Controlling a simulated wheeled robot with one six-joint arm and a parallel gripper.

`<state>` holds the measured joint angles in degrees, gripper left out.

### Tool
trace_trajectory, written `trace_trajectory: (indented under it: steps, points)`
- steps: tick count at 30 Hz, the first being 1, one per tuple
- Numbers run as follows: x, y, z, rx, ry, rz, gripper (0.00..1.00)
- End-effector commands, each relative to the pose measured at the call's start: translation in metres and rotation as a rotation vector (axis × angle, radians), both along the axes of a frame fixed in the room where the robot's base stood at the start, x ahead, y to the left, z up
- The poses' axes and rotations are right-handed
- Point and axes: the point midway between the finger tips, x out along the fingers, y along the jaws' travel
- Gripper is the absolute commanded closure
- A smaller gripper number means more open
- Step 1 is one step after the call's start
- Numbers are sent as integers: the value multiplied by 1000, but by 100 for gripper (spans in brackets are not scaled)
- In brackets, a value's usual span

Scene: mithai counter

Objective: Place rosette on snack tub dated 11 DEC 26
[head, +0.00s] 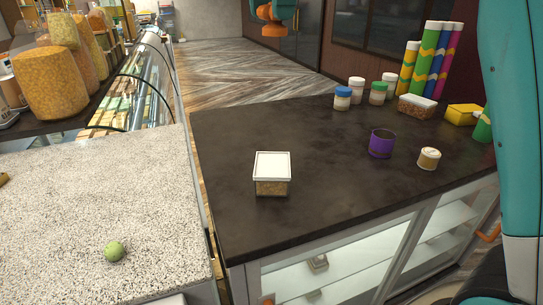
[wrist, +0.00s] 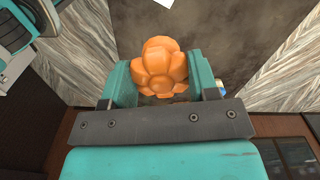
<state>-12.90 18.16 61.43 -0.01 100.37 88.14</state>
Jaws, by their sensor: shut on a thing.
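The orange rosette (wrist: 160,65), shaped like a flower with rounded petals, sits between the teal fingers of my gripper (wrist: 158,84) in the wrist view. The gripper is shut on it. In the head view, an orange and teal piece (head: 271,14) at the top edge looks like the rosette and my gripper, high above the counter. A clear snack tub (head: 272,187) with a white lid stands alone near the counter's front left. Another white-lidded tub (head: 417,106) with brown contents stands at the back right. No date is legible on either tub.
On the dark counter (head: 240,130) are a purple cup (head: 381,143), a small cream jar (head: 429,158), several lidded jars (head: 343,98), tall striped tubes (head: 424,62) and a yellow box (head: 463,114). A green ball (head: 114,251) lies on the speckled counter (head: 70,200). The dark counter's left part is mostly free.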

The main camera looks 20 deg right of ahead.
Motion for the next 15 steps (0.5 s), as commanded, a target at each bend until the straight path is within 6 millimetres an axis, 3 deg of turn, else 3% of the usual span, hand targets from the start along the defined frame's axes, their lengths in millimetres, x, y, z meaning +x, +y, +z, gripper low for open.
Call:
trace_trajectory:
  steps: [1, 10, 15]
  points:
    - [0, 0, -13, 0, 0, 0, 68]
    - [0, 2, -57, 0, 0, 3, 68]
    - [0, 3, -70, 0, 0, 4, 68]
